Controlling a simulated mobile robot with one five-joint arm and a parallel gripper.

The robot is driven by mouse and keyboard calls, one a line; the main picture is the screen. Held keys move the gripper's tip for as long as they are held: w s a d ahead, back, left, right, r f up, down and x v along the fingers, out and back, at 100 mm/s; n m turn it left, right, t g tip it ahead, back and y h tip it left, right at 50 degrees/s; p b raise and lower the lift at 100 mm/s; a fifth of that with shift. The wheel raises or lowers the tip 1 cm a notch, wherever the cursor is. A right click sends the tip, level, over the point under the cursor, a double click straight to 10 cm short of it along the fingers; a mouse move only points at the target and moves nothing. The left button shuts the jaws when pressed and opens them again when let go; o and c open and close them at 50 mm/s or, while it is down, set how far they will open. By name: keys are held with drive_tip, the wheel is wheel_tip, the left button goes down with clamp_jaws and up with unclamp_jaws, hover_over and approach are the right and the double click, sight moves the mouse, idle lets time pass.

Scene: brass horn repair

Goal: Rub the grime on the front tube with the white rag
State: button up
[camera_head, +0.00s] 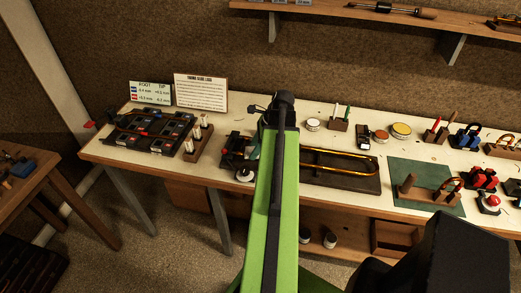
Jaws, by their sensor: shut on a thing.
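Brass tubing lies on a dark board (366,184) on the bench, right of my green arm. Its front tube (340,174) runs along the nearer side and looks darker than the rear tube (340,152). I cannot make out a distinct grime patch at this size. I do not see the white rag.
Left of my arm are a tray of dark parts (150,133) and a wooden block with white pegs (197,141). Right are a green mat (415,174) with a wooden stand, round tins (401,130) and several tools. A wall shelf (340,11) hangs above.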

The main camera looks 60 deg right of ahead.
drive_tip(key=shift+w+a, duration=0.15)
drive_tip(key=shift+w, duration=0.35)
wheel_tip(320, 180, up, 6)
drive_tip(key=p, duration=0.6)
wheel_tip(320, 180, up, 3)
drive_tip(key=p, duration=0.3)
